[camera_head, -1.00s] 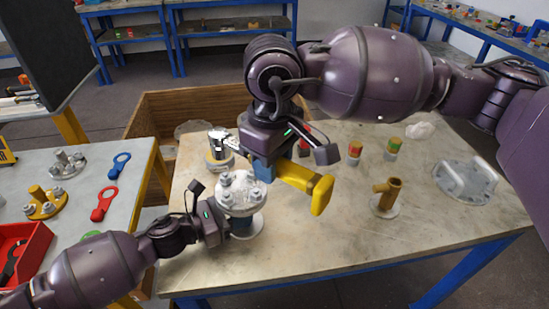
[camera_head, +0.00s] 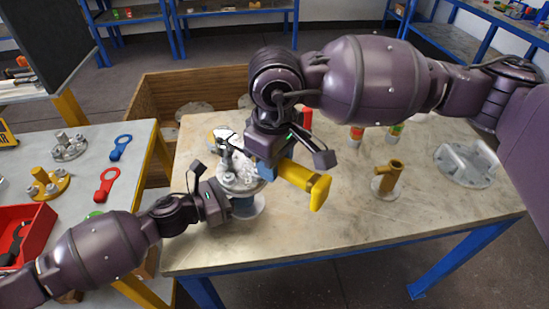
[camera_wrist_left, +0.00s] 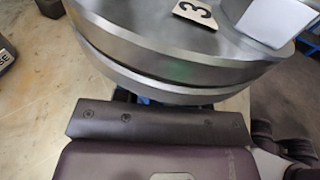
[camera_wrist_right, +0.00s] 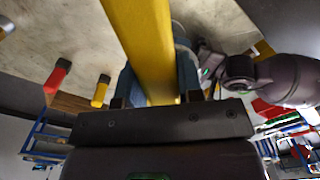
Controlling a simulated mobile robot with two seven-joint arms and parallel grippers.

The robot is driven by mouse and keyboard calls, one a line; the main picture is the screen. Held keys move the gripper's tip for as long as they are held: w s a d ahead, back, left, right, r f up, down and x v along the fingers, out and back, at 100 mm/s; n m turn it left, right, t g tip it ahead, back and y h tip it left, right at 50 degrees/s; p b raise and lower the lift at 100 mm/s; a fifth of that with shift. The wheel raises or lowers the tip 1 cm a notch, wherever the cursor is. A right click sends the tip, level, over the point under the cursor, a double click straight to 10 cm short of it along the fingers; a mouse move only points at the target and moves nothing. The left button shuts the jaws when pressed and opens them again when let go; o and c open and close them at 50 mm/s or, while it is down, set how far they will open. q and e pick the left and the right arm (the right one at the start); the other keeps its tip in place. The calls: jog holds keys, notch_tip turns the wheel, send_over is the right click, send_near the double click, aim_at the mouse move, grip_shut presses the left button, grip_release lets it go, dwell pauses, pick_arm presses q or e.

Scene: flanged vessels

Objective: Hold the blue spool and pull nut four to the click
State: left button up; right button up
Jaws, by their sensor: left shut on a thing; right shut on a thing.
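The blue spool (camera_head: 242,207) stands upright on the table's left part, with a round grey flange (camera_head: 228,183) with nuts on top. My left gripper (camera_head: 229,205) is shut on the spool just under the flange. In the left wrist view, the flange (camera_wrist_left: 180,72) fills the top, with a tag "3" (camera_wrist_left: 196,13) beside a large nut (camera_wrist_left: 275,20). My right gripper (camera_head: 272,168) is shut on a yellow-handled tool (camera_head: 305,182) at the flange's right side. The yellow handle (camera_wrist_right: 142,45) lies between its fingers in the right wrist view. The tool's far end and nut four are hidden.
A brass tee fitting (camera_head: 388,180) and a grey flanged lid with handles (camera_head: 466,163) stand to the right. Red and green capped pieces stand behind. A left side table holds a blue wrench (camera_head: 120,147), a red wrench (camera_head: 106,184) and a red bin (camera_head: 27,232). The table's front right is clear.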

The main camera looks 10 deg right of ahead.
jog(key=shift+f, duration=1.15)
jog(key=shift+m, duration=0.8)
jog(key=shift+s+a+r, duration=0.2)
jog(key=shift+a+r, duration=0.05)
jog(key=shift+r, duration=0.6)
jog(key=shift+s+a+r, duration=0.15)
jog(key=shift+a+r, duration=0.05)
jog(key=shift+r, duration=0.6)
jog(key=shift+s+a+r, duration=0.2)
jog(key=shift+a+r, duration=0.05)
jog(key=shift+r, duration=0.6)
pick_arm(q)
jog(key=o, duration=0.9)
jog(key=v, duration=1.2)
